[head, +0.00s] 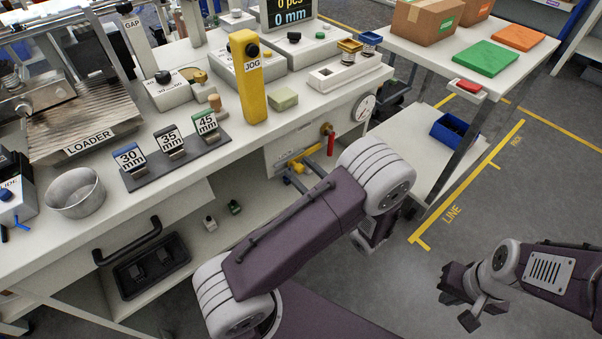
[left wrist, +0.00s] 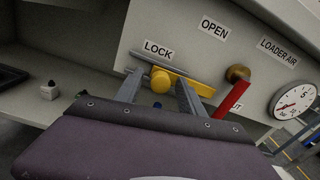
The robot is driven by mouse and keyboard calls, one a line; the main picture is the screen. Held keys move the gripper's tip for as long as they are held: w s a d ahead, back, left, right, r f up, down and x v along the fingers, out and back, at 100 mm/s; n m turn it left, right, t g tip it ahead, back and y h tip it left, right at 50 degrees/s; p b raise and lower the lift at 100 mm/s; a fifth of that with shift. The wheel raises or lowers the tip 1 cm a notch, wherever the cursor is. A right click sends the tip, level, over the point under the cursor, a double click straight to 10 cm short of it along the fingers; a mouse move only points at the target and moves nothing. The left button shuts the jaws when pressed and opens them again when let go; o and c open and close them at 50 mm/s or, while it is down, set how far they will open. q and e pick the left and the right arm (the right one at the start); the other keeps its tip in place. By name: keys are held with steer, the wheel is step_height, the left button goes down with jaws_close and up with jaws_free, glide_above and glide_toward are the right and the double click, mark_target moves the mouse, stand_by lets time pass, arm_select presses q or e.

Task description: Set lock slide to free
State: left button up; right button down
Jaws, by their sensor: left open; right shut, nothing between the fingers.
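The lock slide appears to be the yellow bar (left wrist: 190,82) below the LOCK label (left wrist: 158,49) on the bench's front panel; it also shows in the head view (head: 309,153). A grey bar (left wrist: 153,61) crosses its left end; I cannot tell what it belongs to. My left gripper (left wrist: 159,82) is open, its two fingers spread before the yellow bar's left part. I cannot tell whether they touch it. In the head view the left gripper (head: 303,172) is partly behind my arm. My right gripper (head: 466,303) is shut and empty, low over the floor at right.
A red lever (left wrist: 234,98) hangs under a brass knob (left wrist: 238,73), right of the yellow bar. A gauge (left wrist: 294,99) is further right. The bench top (head: 200,172) overhangs the panel. A side cart (head: 402,150) stands right; floor between cart and right arm is clear.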

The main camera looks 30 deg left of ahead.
arm_select(q)
steer(key=shift+a, duration=0.1)
jaws_close()
stand_by(1.4)
